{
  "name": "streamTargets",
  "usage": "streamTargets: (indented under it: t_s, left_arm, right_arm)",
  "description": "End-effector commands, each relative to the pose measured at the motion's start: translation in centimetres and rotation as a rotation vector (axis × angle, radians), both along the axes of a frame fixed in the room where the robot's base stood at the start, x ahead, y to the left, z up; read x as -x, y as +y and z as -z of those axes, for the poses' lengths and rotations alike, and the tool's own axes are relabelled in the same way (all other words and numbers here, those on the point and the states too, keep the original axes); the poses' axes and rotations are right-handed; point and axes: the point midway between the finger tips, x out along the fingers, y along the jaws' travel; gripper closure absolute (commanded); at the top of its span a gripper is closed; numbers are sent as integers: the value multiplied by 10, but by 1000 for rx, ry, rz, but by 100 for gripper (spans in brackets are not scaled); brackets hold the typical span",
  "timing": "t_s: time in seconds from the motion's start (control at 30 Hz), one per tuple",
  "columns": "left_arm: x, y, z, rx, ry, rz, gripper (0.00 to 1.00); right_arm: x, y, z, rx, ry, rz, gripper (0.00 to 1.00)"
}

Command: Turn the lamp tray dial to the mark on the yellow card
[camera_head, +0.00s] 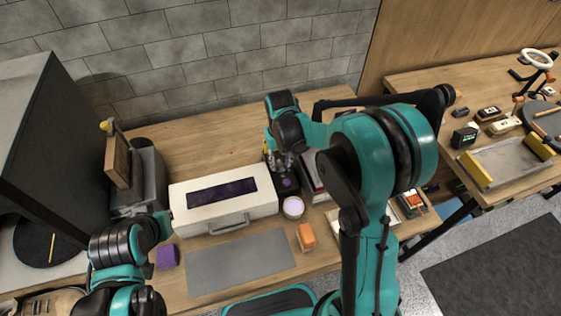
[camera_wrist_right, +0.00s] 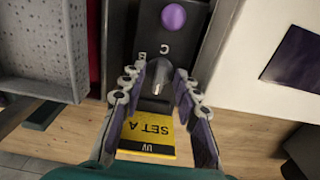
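The lamp tray's black panel (camera_wrist_right: 150,30) shows in the right wrist view with a round purple button, letters C and B, and a grey dial (camera_wrist_right: 163,72). The yellow card (camera_wrist_right: 148,130), printed "SET A" and "UV", lies beside the dial. My right gripper (camera_wrist_right: 161,76) points down at the panel, one finger on each side of the dial; whether the pads press on it cannot be told. In the head view my right gripper (camera_head: 281,160) is over the black panel (camera_head: 287,187), beside the white box (camera_head: 222,198) with a dark purple window.
A dark grey machine (camera_head: 147,175) stands left. A second table (camera_head: 450,90) is at right.

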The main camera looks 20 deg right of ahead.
Motion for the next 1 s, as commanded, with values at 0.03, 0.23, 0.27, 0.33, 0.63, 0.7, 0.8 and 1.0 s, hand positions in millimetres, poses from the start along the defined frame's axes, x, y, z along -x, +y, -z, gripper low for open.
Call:
streamTargets:
  t_s: [0.03, 0.23, 0.27, 0.33, 0.63, 0.7, 0.8, 1.0]
  left_arm:
    - [0, 0, 0, 0, 0, 0, 100]
    - [0, 0, 0, 0, 0, 0, 100]
    - [0, 0, 0, 0, 0, 0, 100]
    - [0, 0, 0, 0, 0, 0, 100]
    - [0, 0, 0, 0, 0, 0, 100]
    - [0, 0, 0, 0, 0, 0, 100]
    - [0, 0, 1, 0, 0, 0, 100]
    - [0, 0, 1, 0, 0, 0, 100]
  right_arm:
    - [0, 0, 0, 0, 0, 0, 69]
    - [0, 0, 0, 0, 0, 0, 100]
    - [0, 0, 0, 0, 0, 0, 100]
    - [0, 0, 0, 0, 0, 0, 100]
    - [0, 0, 0, 0, 1, 38, 100]
    - [0, 0, 0, -1, 1, 67, 100]
    - [0, 0, 0, -1, 2, 124, 100]
    - [0, 1, 0, -1, 3, 287, 100]
